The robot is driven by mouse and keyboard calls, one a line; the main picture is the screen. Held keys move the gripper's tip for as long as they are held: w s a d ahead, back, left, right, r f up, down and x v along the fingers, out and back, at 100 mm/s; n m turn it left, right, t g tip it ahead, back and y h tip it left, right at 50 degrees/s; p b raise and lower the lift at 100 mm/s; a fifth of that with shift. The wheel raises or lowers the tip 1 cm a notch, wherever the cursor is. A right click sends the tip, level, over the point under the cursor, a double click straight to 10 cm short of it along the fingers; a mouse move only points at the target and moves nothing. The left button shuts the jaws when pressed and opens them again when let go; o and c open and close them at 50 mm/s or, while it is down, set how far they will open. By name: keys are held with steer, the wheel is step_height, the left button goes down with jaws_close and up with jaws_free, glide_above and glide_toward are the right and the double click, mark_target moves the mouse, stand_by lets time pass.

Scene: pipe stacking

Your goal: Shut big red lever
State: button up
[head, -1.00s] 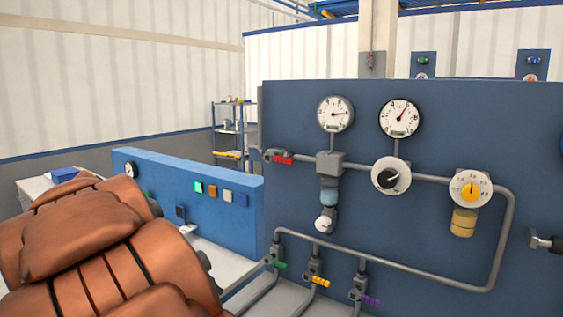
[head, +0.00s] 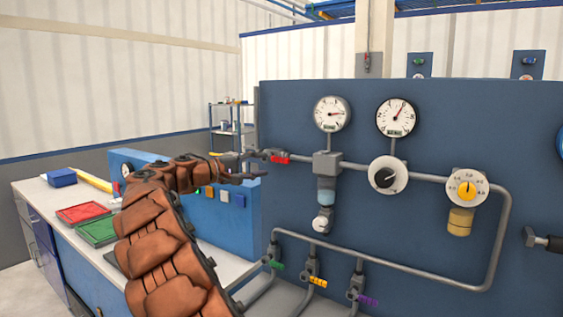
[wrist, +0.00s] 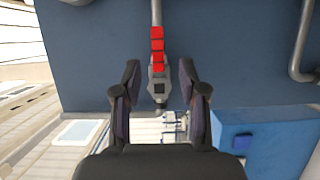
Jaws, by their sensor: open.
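The red lever (head: 281,159) sits on a grey valve at the left end of the upper pipe on the blue panel. In the wrist view the red lever (wrist: 157,45) lies in line with the pipe, just beyond the fingertips. My gripper (head: 258,166) is open and empty, left of the lever. In the wrist view my gripper's two fingers (wrist: 160,70) stand on either side of the valve body (wrist: 159,88), with a gap to each side. Contact with the valve is not visible.
Green (head: 276,265), yellow (head: 317,281) and purple (head: 368,300) levers sit on the lower pipes. Gauges and a black-knobbed dial (head: 387,175) are to the right. A low blue panel (head: 249,212) stands beside my arm. Red (head: 82,212) and green (head: 97,231) trays lie on the bench.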

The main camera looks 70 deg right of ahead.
mark_target(279, 160)
steer(key=shift+p+x, duration=1.05)
steer(key=shift+x, duration=3.1)
steer(key=shift+w+r, duration=0.1)
steer(key=shift+r, duration=0.05)
jaws_close()
